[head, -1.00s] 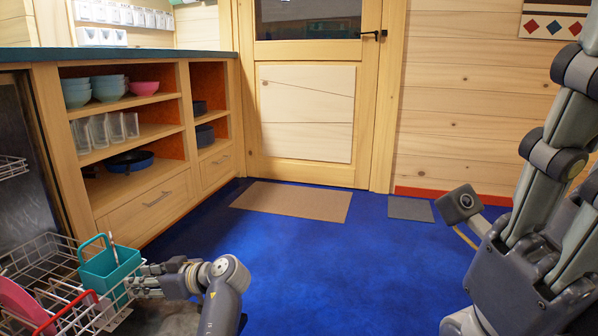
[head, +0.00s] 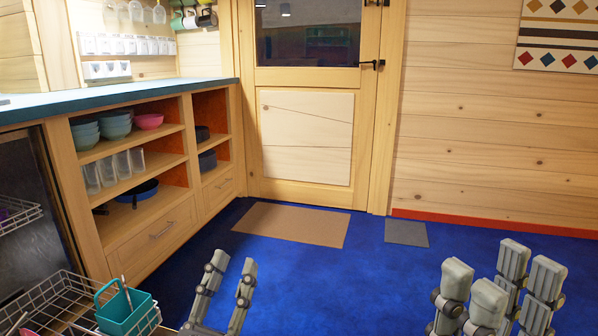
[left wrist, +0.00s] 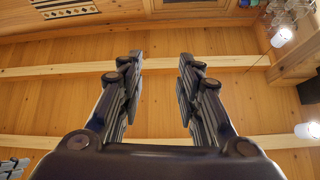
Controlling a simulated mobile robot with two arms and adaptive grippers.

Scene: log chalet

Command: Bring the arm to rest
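My left gripper (head: 230,262) points upward at the bottom of the head view, right of the dishwasher rack. Its two fingers stand apart with nothing between them. In the left wrist view, the same gripper (left wrist: 162,62) is open and empty against the wooden ceiling. My right gripper (head: 500,270) also points upward, at the lower right of the head view. Its fingers are apart, with floor showing between them and nothing held. Both wrists are cut off by the frame's bottom edge.
A teal caddy (head: 127,308) sits in the wire rack (head: 60,296) at lower left, apart from my left gripper. The wooden shelf unit (head: 120,236) with bowls and glasses stands at left. Blue floor (head: 330,275) is clear ahead, up to a brown mat (head: 290,223) and the door.

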